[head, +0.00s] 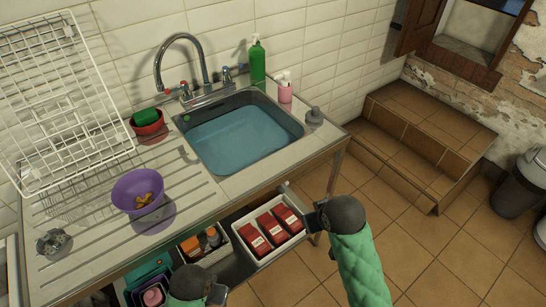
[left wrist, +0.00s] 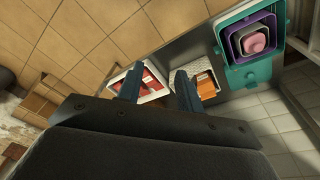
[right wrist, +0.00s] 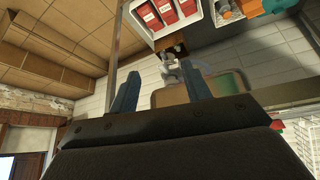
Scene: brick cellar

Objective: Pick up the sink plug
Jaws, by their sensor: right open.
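I cannot clearly make out a sink plug in any view. The steel sink (head: 292,118) holds bluish water, and its bottom shows no clear detail. A small dark grey knobbed object (head: 315,118) stands on the counter right of the basin; I cannot tell what it is. My right gripper (head: 312,219) is in front of the counter edge, beside the drawer of red boxes, below the sink's rim. In the right wrist view its fingers (right wrist: 163,92) are apart and empty. My left gripper (head: 219,294) is low at the front; its fingers (left wrist: 156,88) are apart and empty.
A tap (head: 205,75), green bottle (head: 257,62) and pink dispenser (head: 285,88) line the sink. A purple bowl (head: 125,190), red bowl (head: 148,130) and white rack (head: 70,165) occupy the drainboard. An open white tray (head: 293,243) juts out below. Tiled floor (head: 430,250) is free at right.

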